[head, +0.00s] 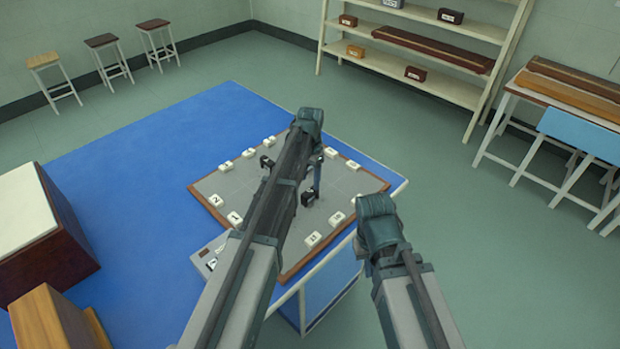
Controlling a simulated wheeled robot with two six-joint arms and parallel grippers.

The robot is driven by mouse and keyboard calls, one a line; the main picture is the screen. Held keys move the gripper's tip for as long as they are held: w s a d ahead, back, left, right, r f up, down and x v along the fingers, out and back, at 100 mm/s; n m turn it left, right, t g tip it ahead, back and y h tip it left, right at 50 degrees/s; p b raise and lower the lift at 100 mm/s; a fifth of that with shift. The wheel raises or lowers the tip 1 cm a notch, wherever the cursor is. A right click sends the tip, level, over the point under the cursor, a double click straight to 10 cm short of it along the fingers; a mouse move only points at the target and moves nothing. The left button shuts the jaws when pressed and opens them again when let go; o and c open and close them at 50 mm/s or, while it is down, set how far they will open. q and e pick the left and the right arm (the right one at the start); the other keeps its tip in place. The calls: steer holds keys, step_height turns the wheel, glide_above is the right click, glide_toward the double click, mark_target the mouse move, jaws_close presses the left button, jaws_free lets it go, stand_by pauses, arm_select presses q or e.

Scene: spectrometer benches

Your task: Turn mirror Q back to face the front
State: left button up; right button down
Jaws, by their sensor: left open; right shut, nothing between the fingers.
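A grey board (343,183) with a brown rim lies on the bench, ringed by several small white number blocks. A small dark mount (267,162) stands on its left half, beside my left arm; I cannot tell whether it is mirror Q or which way it faces. My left arm crosses over the board and hides much of its middle.
A pale-framed bench edge (396,192) runs along the right. A brown box with a white top (28,205) and a wooden block (45,320) are at left. Shelves (440,90), a side table (560,98) and stools (102,42) stand farther off.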

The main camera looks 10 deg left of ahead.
mark_target(310, 191)
arm_select(q)
step_height(310, 191, up, 9)
steer(key=p, duration=0.8)
steer(key=s+d+n+b, duration=0.1)
steer(key=s+d, duration=0.2)
steer(key=s, duration=0.6)
steer(key=s+d+f+n+b, duration=0.1)
steer(key=s+d, duration=0.1)
steer(key=s, duration=0.8)
steer(key=s+d+f+n+y, duration=0.1)
steer(key=s+d, duration=0.2)
steer(key=s, duration=0.6)
steer(key=shift+s+d+f+b, duration=0.25)
steer(key=shift+s+d+b, duration=0.05)
steer(key=shift+b, duration=0.1)
